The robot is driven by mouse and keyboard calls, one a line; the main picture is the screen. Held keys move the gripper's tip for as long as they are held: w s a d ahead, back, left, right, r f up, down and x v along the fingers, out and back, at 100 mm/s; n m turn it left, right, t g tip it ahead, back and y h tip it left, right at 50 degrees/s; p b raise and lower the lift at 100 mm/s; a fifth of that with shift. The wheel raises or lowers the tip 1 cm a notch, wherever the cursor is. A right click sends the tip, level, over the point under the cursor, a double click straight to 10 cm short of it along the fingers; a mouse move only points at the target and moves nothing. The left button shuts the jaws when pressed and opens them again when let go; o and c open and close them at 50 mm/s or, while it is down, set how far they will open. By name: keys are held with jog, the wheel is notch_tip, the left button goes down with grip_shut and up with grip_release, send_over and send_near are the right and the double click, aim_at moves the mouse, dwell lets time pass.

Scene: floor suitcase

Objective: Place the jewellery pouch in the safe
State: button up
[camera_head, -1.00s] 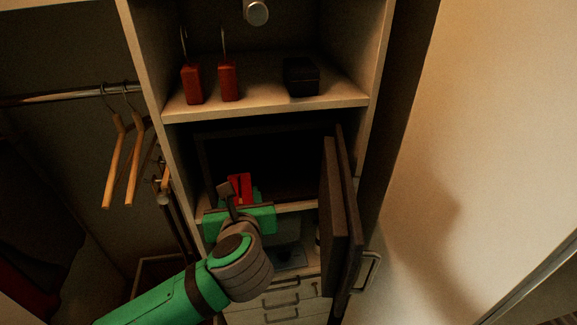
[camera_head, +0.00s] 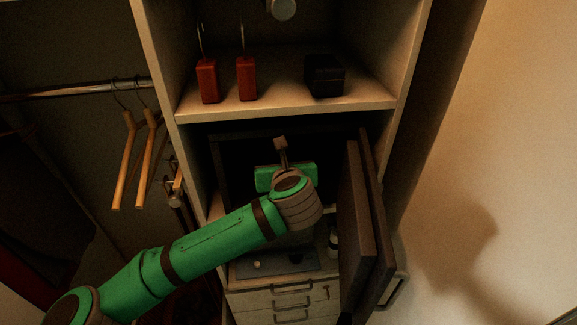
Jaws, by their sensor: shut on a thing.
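The safe (camera_head: 232,142) is a dark box in the middle compartment of the closet column, with its front open and its interior very dark. Two dark door panels (camera_head: 372,215) stand swung open at its right side. My gripper (camera_head: 283,165) is at the safe's opening, pointing inward, with its green body in front of the dark interior. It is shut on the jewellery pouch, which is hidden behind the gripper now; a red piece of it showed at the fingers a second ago. I cannot tell how deep inside the fingers are.
The shelf above holds two red blocks with hooks (camera_head: 247,80) and a black box (camera_head: 324,76). Below are a tray (camera_head: 290,262) with small items and drawers (camera_head: 285,297). Wooden hangers (camera_head: 126,165) hang at left. The open doors bound the right side.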

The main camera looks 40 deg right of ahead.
jog(key=shift+w+d, duration=0.15)
jog(key=shift+d, duration=0.15)
jog(key=shift+d+f, duration=0.15)
jog(key=f, duration=0.3)
jog(key=shift+s+d+f, duration=0.1)
jog(key=shift+s+f, duration=0.05)
jog(key=shift+s, duration=0.15)
jog(key=shift+s+d, duration=0.2)
jog(key=shift+d, duration=0.05)
jog(key=shift+w+a+f, duration=0.1)
jog(key=shift+a, duration=0.15)
jog(key=o, duration=1.1)
jog(key=shift+a, duration=0.1)
jog(key=shift+w, duration=0.1)
